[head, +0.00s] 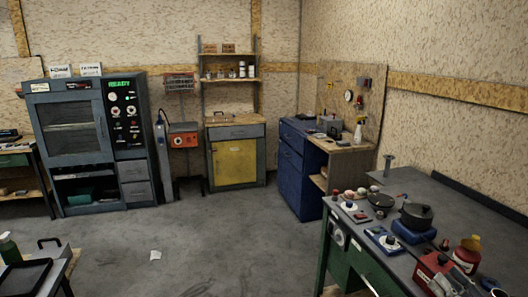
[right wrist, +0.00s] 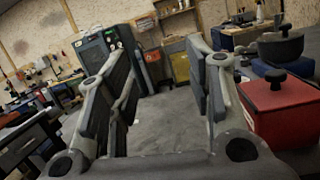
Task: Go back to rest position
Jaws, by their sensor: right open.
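My right gripper (right wrist: 157,70) shows in the right wrist view with its two fingers wide apart. Nothing is between the fingers; grey floor shows through the gap. A red box with a black knob (right wrist: 282,112) stands close to the right of the right finger, apart from it as far as I can see. I cannot make out either gripper clearly in the head view. My left gripper is not in view.
A workbench (head: 400,180) at the right holds pots, a red box (head: 435,270) and a red bottle (head: 466,254). A blue cabinet (head: 300,170), a yellow-door cabinet (head: 235,162) and a grey machine (head: 75,140) line the back. The middle floor (head: 200,235) is clear except a white scrap (head: 155,255).

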